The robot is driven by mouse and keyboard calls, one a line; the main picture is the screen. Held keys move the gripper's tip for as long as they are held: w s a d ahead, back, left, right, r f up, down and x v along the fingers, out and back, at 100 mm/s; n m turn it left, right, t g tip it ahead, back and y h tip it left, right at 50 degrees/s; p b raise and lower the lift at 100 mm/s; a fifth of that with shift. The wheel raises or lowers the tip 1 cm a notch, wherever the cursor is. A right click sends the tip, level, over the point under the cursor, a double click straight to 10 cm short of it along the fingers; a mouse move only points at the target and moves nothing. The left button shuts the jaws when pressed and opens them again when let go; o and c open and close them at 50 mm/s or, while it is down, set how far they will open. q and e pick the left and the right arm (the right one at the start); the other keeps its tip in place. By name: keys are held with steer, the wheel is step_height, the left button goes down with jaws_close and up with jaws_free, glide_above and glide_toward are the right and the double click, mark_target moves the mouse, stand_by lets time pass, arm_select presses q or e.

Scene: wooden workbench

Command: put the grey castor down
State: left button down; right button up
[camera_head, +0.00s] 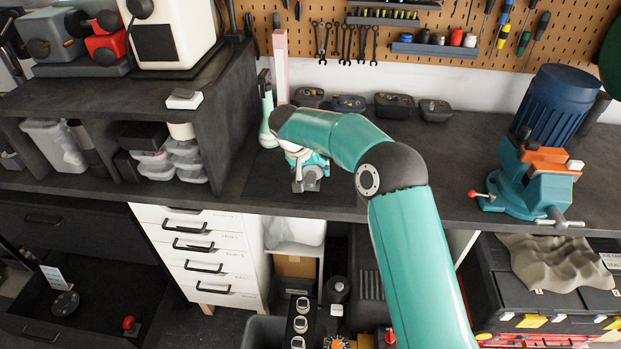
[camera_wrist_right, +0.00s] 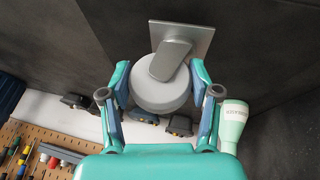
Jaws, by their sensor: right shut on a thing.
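The grey castor (camera_head: 306,184) is at the worktop in the middle of the head view, partly hidden by my right arm and gripper. In the right wrist view its round light-grey wheel (camera_wrist_right: 160,97) is between the fingers, with the fork and square metal plate (camera_wrist_right: 200,40) beyond it. My right gripper (camera_wrist_right: 161,72) is shut on the castor; it also shows in the head view (camera_head: 308,163). I cannot tell whether the castor touches the worktop. My left gripper is not in view.
A pale green bottle (camera_wrist_right: 233,124) stands close beside my right gripper. Small dark bins (camera_head: 393,105) line the back of the worktop (camera_head: 430,170). A dark shelf unit (camera_head: 215,110) is at left, a teal vise (camera_head: 530,180) at right. The worktop between castor and vise is mostly clear.

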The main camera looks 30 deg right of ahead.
step_height(320, 180, down, 3)
steer(key=shift+r, duration=0.1)
steer(key=o, duration=1.4)
steer(key=shift+c, duration=0.2)
steer(key=v, duration=1.2)
steer(key=shift+b, duration=0.4)
steer(key=shift+d+r, duration=0.1)
